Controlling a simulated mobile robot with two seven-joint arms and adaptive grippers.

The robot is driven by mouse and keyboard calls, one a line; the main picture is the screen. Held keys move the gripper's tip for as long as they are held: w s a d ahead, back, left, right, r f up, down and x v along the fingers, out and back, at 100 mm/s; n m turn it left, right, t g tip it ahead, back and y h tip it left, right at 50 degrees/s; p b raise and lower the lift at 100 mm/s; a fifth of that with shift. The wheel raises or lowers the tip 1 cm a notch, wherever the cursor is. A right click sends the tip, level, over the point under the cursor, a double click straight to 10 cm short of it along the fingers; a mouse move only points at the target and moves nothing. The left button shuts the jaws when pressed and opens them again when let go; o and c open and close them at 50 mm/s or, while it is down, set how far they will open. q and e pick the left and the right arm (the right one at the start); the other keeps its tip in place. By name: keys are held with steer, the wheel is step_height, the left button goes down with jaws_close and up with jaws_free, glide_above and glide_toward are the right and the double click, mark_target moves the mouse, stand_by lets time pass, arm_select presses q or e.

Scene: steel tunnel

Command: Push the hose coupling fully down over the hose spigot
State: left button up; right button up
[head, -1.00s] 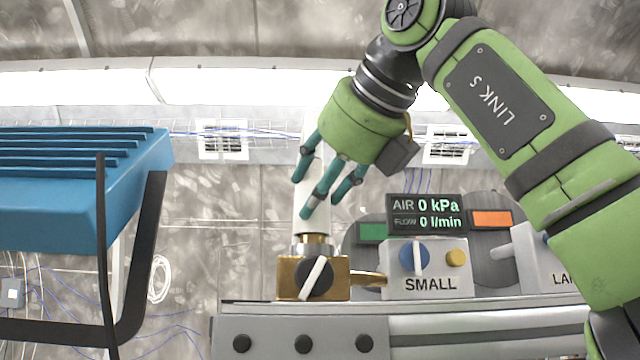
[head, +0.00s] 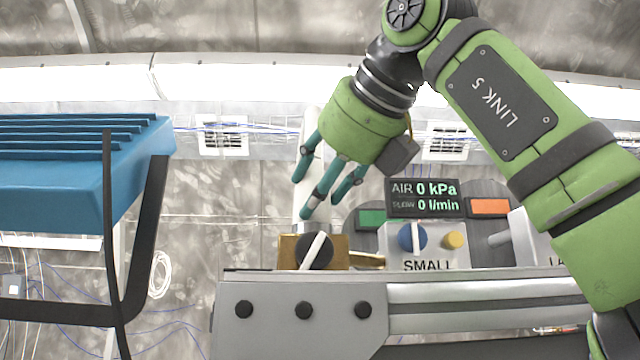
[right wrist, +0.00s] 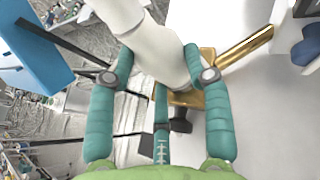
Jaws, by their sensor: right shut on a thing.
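The white hose coupling (head: 322,211) stands upright above the brass valve block (head: 289,256). My right gripper (head: 316,188) is shut around its side, with three teal fingers. In the right wrist view the coupling (right wrist: 152,40) runs between the fingers, and brass shows beyond it. A thin grey metal collar (head: 313,229) shows between the coupling's lower end and the block. The hose spigot itself is hidden, so I cannot tell how deep it sits inside the coupling. My left gripper is out of view.
A display (head: 424,198) reads 0 kPa and 0 l/min. A SMALL panel (head: 430,250) with blue and yellow knobs stands right of the block. A grey bench rail (head: 280,290) runs in front. A blue slatted object (head: 80,180) is at the left.

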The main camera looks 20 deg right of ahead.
steer(key=shift+f, duration=0.25)
steer(key=o, duration=1.2)
steer(key=shift+o, duration=0.2)
steer(key=shift+r, duration=0.1)
steer(key=v, duration=0.7)
steer(key=shift+s, duration=0.25)
steer(key=shift+w, duration=0.1)
steer(key=shift+r, duration=0.1)
